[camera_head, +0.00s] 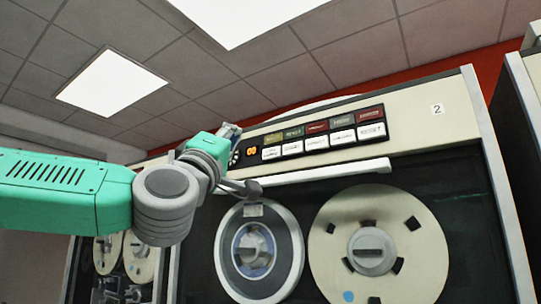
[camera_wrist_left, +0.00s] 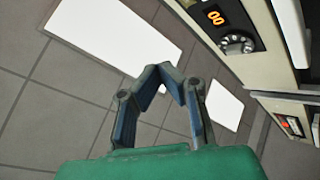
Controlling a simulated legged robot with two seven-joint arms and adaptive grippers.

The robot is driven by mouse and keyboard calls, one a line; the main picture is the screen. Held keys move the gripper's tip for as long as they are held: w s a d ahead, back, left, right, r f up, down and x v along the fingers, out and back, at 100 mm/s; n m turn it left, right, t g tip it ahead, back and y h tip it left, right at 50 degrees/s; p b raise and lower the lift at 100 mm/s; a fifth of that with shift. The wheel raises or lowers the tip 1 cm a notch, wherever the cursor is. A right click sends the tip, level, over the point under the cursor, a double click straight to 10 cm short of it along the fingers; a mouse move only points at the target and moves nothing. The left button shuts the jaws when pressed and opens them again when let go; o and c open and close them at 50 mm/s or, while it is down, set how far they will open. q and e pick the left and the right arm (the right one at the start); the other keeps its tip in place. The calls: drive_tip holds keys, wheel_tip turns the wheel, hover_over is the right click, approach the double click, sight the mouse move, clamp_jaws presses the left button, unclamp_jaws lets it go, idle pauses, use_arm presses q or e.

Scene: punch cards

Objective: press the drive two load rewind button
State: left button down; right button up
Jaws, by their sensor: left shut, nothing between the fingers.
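In the head view, the drive marked 2 (camera_head: 437,108) fills the right half. Its dark button panel (camera_head: 385,101) has a coloured upper row and a white lower row. The leftmost white button (camera_head: 271,154) is in view, but its lettering is too small to read surely. The rightmost white one reads RESET. My left gripper (camera_head: 232,131) is in the air at the left end of this panel, near the orange display (camera_head: 252,151). In the left wrist view its fingers (camera_wrist_left: 176,78) meet at the tips with nothing between them. My right gripper is not visible.
A white bar (camera_head: 320,174) runs below the panel. Two tape reels (camera_head: 379,245) sit under it. Another drive with reels (camera_head: 140,256) stands at the left behind my arm. The left wrist view shows a dial (camera_wrist_left: 236,43) and ceiling lights (camera_wrist_left: 115,42).

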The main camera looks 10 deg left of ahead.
sight(262, 150)
use_arm(q)
drive_tip(key=shift+d, duration=0.1)
drive_tip(key=shift+w+d+p, duration=0.55)
drive_tip(key=shift+w+p, duration=0.1)
drive_tip(key=shift+w, duration=0.75)
drive_tip(key=shift+w+d+p, duration=0.5)
drive_tip(key=shift+w+p, duration=0.15)
drive_tip(key=shift+w, duration=0.7)
drive_tip(key=shift+w+d+p, duration=0.55)
drive_tip(key=shift+w+p, duration=0.1)
drive_tip(key=shift+w, duration=0.75)
drive_tip(key=shift+w+d, duration=0.1)
drive_tip(key=shift+w, duration=0.2)
